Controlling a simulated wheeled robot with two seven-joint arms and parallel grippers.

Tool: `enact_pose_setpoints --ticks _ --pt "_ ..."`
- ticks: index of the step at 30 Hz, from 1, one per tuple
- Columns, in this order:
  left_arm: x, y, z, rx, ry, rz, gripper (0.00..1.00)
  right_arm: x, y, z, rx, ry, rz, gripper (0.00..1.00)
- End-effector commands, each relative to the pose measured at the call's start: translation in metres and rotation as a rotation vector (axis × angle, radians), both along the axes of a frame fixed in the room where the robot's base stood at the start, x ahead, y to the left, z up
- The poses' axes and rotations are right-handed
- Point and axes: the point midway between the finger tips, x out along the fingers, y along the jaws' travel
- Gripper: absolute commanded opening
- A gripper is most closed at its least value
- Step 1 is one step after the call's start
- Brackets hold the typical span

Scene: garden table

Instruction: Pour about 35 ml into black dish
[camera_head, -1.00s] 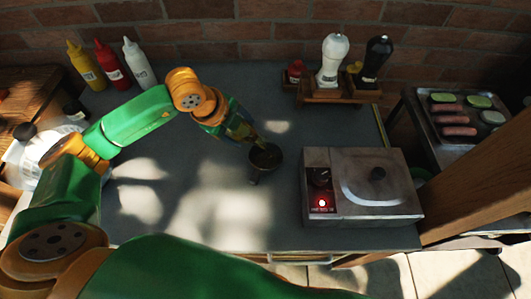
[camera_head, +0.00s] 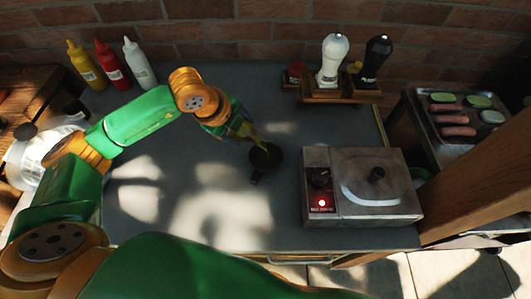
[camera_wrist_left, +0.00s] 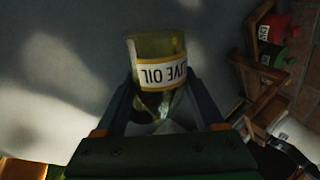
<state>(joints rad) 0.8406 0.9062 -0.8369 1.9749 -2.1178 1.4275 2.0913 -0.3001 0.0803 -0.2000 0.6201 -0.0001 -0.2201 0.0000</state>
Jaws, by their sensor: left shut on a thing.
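My left gripper (camera_head: 232,125) is shut on a yellow-green glass bottle (camera_head: 248,132). In the left wrist view the bottle (camera_wrist_left: 155,48) sits between the fingers, and its white label reads as olive oil, upside down. In the head view the bottle is tilted, its lower end just above a small black dish (camera_head: 270,160) on the grey table. The dish has a short handle at its front. I cannot make out a stream or the liquid level in the dish. The dish is not discernible in the wrist view. My right gripper is not in view.
A metal cooker (camera_head: 375,205) with a lid and a red light stands right of the dish. Yellow, red and white squeeze bottles (camera_head: 113,65) stand at the back left. A wooden rack (camera_head: 330,95) holds a white and a black mill. The table left of the dish is clear.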

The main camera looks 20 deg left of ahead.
Motion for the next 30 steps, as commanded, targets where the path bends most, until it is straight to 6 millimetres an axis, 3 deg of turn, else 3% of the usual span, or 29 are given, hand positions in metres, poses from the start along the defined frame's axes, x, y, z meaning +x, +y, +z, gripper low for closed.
enact_pose_setpoints --ticks 17,20,21,22,23,30 --pt "0.0 0.001 -0.001 0.003 -0.001 0.003 0.0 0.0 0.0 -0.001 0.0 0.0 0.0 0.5" --pt "0.002 0.008 -0.033 -0.215 0.079 0.017 0.0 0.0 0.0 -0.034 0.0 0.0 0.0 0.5" --pt "0.002 0.007 -0.034 -0.286 0.101 0.012 0.0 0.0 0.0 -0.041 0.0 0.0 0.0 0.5" --pt "0.002 0.006 -0.011 -0.321 0.114 0.008 0.0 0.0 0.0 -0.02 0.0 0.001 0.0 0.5" --pt "0.002 0.005 -0.008 -0.337 0.12 0.003 0.0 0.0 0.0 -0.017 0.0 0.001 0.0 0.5" --pt "0.001 0.004 -0.01 -0.334 0.12 -0.002 0.0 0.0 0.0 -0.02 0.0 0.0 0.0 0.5"
